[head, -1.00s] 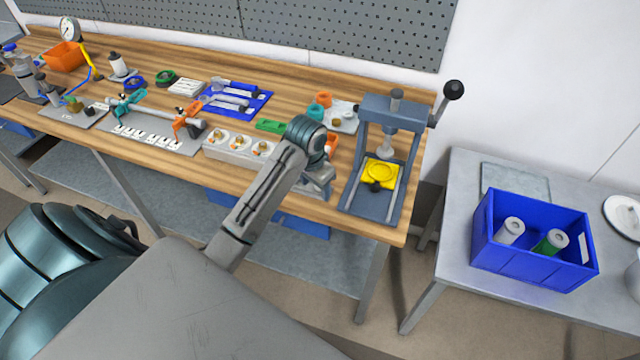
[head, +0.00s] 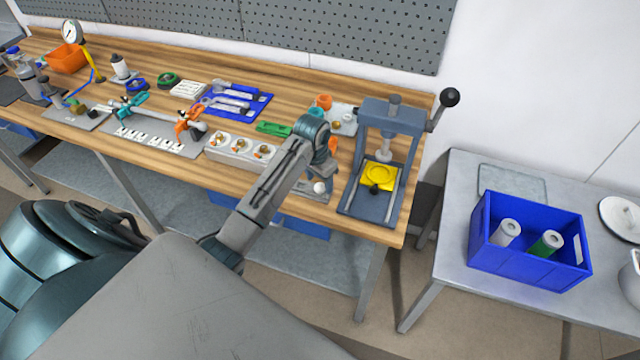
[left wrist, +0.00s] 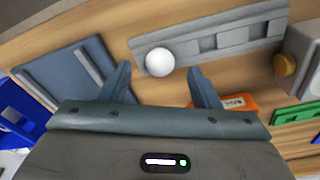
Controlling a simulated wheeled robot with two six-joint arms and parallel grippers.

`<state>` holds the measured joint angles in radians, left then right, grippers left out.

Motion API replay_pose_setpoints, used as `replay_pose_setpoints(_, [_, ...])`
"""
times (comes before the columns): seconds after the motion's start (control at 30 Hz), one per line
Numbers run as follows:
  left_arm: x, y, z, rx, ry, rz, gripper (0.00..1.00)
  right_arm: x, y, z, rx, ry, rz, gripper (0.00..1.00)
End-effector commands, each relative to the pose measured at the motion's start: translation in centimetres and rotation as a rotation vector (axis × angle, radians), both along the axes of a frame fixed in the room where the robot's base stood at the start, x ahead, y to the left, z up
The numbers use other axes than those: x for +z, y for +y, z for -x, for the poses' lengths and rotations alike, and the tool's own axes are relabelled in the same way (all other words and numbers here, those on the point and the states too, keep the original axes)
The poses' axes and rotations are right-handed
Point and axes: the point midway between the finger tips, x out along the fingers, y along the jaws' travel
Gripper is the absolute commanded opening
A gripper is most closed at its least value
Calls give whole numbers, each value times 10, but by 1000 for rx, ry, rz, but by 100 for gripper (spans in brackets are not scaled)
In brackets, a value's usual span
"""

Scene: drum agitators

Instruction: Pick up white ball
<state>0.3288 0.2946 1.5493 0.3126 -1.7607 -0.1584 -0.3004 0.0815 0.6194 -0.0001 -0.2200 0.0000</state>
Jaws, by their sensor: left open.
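The white ball (head: 319,187) sits at the front of the bench, beside my left arm. In the left wrist view the white ball (left wrist: 159,61) rests at the end of a grey slotted plate (left wrist: 235,38). My left gripper (left wrist: 159,72) is open, its two fingers apart on either side of the ball's place in the picture. The ball appears beyond or level with the fingertips; I cannot tell the gap. In the head view the fingers of my left gripper (head: 325,170) are partly hidden by its wrist. My right gripper is not in view.
A press (head: 391,150) with a yellow pad stands right of the ball. A white block with round fittings (head: 240,150) stands to the left. An orange part (left wrist: 238,102) and a green part (left wrist: 295,114) lie near the gripper. A blue crate (head: 528,265) stands on the side table.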

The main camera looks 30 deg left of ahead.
Motion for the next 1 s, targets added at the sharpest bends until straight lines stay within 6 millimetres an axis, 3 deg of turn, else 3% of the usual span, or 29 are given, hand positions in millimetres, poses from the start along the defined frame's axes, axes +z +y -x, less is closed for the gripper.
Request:
replay_pose_setpoints(0.03, [-2, -1, 1, 0, 3, 1, 57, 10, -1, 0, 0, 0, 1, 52])
replay_pose_setpoints(0.2, [-22, -1, -2, 1, 0, 0, 57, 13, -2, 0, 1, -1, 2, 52])
replay_pose_setpoints(0.43, [-25, 0, -2, 0, -1, 0, 57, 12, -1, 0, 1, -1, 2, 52])
replay_pose_setpoints(0.7, [-25, 0, -2, 0, -1, 0, 8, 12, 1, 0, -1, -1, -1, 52])
replay_pose_setpoints(1.0, [-24, 0, -3, 0, -1, -1, 8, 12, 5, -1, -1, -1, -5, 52])
